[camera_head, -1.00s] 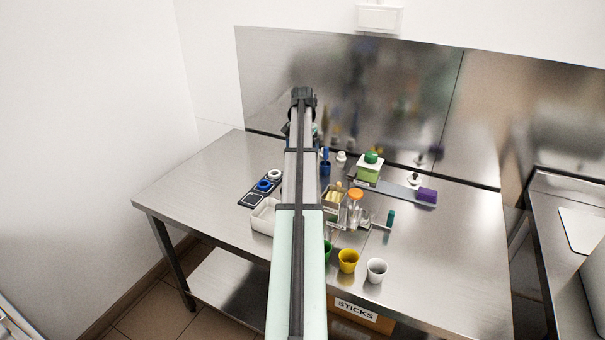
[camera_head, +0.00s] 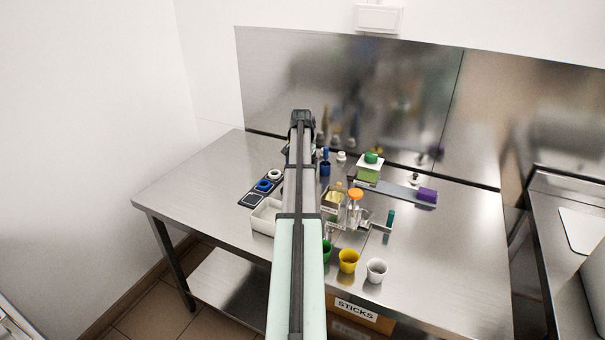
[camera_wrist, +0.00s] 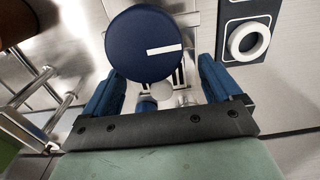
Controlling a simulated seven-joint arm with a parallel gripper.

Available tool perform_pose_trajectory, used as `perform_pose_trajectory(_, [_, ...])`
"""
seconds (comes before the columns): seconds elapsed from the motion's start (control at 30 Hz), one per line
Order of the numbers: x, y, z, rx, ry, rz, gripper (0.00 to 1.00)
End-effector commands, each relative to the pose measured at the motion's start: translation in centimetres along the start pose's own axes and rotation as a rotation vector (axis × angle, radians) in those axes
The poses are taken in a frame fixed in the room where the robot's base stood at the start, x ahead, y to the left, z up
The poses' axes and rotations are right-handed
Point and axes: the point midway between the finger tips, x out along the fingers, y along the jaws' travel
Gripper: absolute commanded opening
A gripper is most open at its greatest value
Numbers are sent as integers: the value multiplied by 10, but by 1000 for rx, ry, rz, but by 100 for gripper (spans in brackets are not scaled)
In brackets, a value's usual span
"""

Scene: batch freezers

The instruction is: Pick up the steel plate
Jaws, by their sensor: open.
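I cannot single out the steel plate with certainty. In the head view my arm hides the gripper.
A dark panel with rings (camera_head: 263,187) and a white tray (camera_head: 264,217) lie left of my arm. A metal rack (camera_head: 372,222), an orange-lidded jar (camera_head: 355,197), a green-topped box (camera_head: 369,172), a yellow cup (camera_head: 348,261) and a white cup (camera_head: 376,270) stand right. The table's far left is clear.

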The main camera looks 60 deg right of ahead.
Motion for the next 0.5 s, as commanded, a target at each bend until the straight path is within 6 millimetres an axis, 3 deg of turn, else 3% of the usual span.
perform_pose_trajectory(0.1, [0,0,0,0,0,0,92])
perform_pose_trajectory(0.5, [0,0,0,0,0,0,53])
